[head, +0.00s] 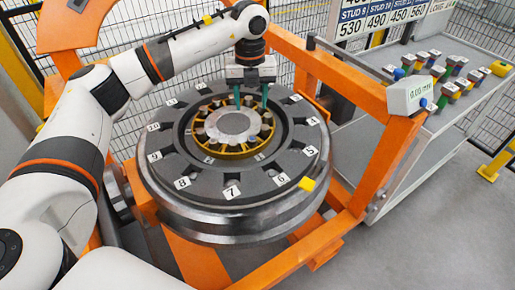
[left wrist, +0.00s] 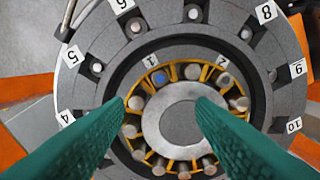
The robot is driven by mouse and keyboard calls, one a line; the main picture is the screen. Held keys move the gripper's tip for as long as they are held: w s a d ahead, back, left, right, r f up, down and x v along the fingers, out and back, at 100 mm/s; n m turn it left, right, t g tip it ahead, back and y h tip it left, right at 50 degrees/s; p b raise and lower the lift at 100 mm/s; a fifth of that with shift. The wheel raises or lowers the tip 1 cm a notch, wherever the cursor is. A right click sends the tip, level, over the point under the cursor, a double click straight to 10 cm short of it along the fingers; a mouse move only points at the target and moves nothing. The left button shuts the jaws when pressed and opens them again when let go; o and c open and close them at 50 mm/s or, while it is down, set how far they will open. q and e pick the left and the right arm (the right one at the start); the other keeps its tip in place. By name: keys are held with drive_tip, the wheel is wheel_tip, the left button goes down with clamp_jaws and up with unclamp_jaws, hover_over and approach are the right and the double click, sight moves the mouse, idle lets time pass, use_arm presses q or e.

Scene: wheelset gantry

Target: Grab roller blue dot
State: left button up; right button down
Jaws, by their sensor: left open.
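Other rollers with plain grey-brown ends stand around the grey central hub (left wrist: 180,118). In the head view I see the bearing's hub (head: 233,124), but cannot pick out the blue dot. My left gripper (head: 251,106) is open over the far side of the bearing. Its green fingers (left wrist: 162,103) stand apart in the left wrist view, with no roller held between them. My right gripper is not in view.
A dark numbered ring (head: 170,172) surrounds the bearing on a steel wheel (head: 235,225) in an orange gantry (head: 365,185). A box reading 0.00 mm (head: 408,96) stands at the right post. A grey bench (head: 395,150) holds several coloured pieces.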

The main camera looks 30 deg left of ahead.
use_arm(q)
drive_tip(key=p, duration=0.3)
hover_over(252, 138)
drive_tip(key=f, duration=0.6)
drive_tip(key=shift+w+a+f, duration=0.1)
drive_tip(key=shift+a+f, duration=0.05)
drive_tip(key=shift+a, duration=0.15)
drive_tip(key=shift+f, duration=0.25)
drive_tip(key=f, duration=0.1)
drive_tip(key=f+p, duration=0.2)
drive_tip(key=f, duration=0.1)
drive_tip(key=shift+d+f, duration=0.1)
drive_tip(key=shift+d, duration=0.2)
drive_tip(key=shift+f, duration=0.4)
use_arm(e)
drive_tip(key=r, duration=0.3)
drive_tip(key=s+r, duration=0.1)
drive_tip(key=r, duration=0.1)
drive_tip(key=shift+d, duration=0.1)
use_arm(q)
drive_tip(key=shift+c, duration=0.5)
clamp_jaws()
